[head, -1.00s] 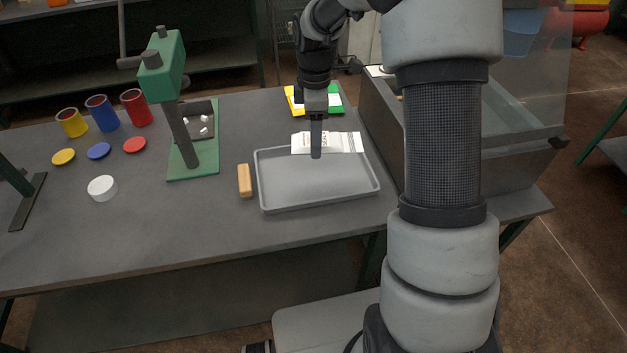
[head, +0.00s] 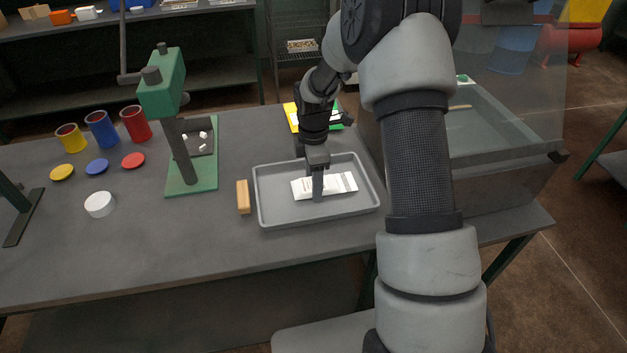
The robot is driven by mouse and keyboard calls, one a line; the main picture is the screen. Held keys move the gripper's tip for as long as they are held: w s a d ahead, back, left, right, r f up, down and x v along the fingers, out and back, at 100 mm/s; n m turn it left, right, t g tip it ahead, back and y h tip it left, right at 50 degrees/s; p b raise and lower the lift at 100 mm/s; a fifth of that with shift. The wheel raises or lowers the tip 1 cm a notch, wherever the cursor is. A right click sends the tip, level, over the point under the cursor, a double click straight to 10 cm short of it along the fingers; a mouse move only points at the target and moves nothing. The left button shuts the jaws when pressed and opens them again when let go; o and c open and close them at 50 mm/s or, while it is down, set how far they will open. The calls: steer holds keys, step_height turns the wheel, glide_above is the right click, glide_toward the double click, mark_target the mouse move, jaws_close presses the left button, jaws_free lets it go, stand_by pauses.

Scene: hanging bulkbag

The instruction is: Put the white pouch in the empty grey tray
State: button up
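The white pouch (head: 341,183) with dark print shows over the middle of the grey tray (head: 270,223), inside its rim as seen in the head view. The tray holds nothing else that I can see. My gripper (head: 317,196) points down at the pouch's left half, one finger in front of it, and appears shut on it. The far finger is hidden behind the near one and the pouch. I cannot tell whether the pouch touches the tray floor.
A wooden block (head: 243,197) lies just left of the tray. Yellow and green packets (head: 291,117) lie behind the tray. A clear-walled box (head: 500,125) stands right.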

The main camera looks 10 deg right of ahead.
steer(key=o, duration=0.8)
steer(key=shift+f, duration=0.15)
steer(key=shift+c, duration=0.2)
steer(key=o, duration=0.4)
steer(key=shift+o, duration=0.2)
